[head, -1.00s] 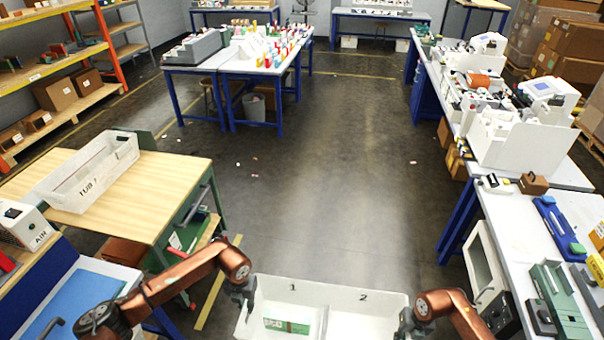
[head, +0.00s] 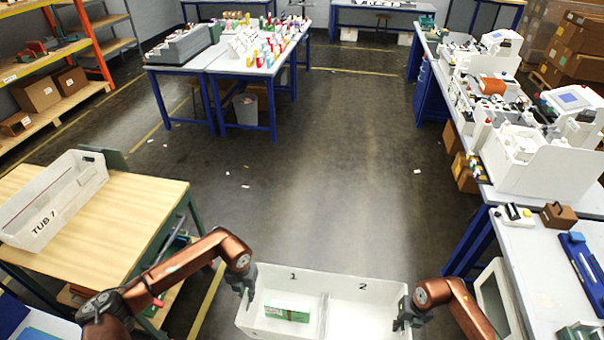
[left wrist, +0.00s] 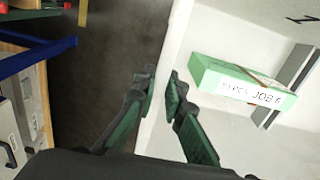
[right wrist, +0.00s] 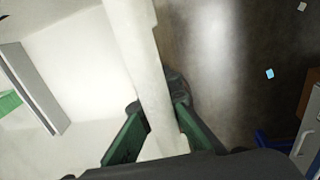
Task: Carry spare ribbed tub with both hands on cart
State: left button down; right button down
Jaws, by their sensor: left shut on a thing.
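A white tub (head: 330,278) with compartments marked 1 and 2 is in front of me at the bottom of the head view. A divider splits it, and its near side is cut off. A green box (head: 287,311) labelled JOB 6 lies in compartment 1. My left gripper (head: 245,292) is shut on the tub's left wall; in the left wrist view its fingers (left wrist: 162,90) straddle that wall. My right gripper (head: 403,318) grips the right wall, with fingers (right wrist: 158,108) on both sides of it in the right wrist view.
A wood-topped green stand (head: 130,215) at left carries another white tub marked TUB 7 (head: 50,205). A bench (head: 565,240) with devices runs along the right. Blue-legged tables (head: 235,68) stand further back. The grey floor (head: 330,180) between is open, with small scraps.

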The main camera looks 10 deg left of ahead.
aim_at(128, 224)
jog(key=i, duration=2.35)
jog(key=u, duration=2.35)
